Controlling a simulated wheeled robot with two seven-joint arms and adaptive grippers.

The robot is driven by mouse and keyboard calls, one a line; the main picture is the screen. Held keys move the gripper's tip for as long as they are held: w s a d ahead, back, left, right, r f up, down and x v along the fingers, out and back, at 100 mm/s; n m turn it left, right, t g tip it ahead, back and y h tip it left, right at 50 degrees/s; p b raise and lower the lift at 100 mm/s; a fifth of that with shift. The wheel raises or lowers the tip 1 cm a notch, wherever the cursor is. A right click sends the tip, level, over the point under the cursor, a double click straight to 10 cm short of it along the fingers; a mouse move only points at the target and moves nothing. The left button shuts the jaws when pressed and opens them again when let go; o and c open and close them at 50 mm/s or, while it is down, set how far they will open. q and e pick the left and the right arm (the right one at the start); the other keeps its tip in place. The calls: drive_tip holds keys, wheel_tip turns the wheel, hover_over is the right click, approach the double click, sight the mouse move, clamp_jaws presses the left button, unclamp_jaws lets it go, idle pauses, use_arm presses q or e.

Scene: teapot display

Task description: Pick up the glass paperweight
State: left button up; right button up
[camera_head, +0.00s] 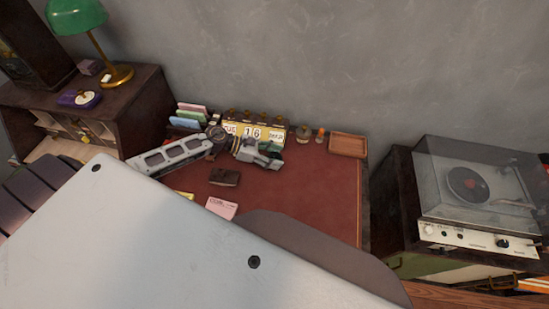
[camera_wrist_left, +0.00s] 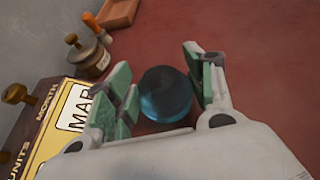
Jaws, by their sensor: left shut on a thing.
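The glass paperweight (camera_wrist_left: 166,97) is a dark blue, round, glassy ball in the left wrist view. It sits between the two green-padded fingers of my left gripper (camera_wrist_left: 163,84), which is shut on it. In the head view my left gripper (camera_head: 262,155) is at the back of the red desk top, just in front of the yellow calendar. I cannot make out the paperweight there; the gripper seems to hide it. Whether it touches the desk is unclear. My right gripper is not in view.
The yellow perpetual calendar (camera_head: 255,131) stands close to the gripper, with a small jar (camera_wrist_left: 88,55) beside it. A wooden tray (camera_head: 348,145) lies at the desk's back right corner. A brown block (camera_head: 224,177) and pink card (camera_head: 221,208) lie in front. The right desk top is clear.

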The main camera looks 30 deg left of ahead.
sight(274, 155)
use_arm(q)
wheel_tip(274, 155, up, 5)
drive_tip(key=shift+s+r, duration=0.2)
drive_tip(key=shift+s, duration=0.05)
drive_tip(key=s+d, duration=0.2)
drive_tip(key=s, duration=0.7)
drive_tip(key=s+d, duration=0.3)
drive_tip(key=s, duration=0.6)
drive_tip(key=shift+s+p, duration=0.2)
drive_tip(key=shift+p, duration=0.25)
drive_tip(key=shift+a, duration=0.1)
idle(0.9)
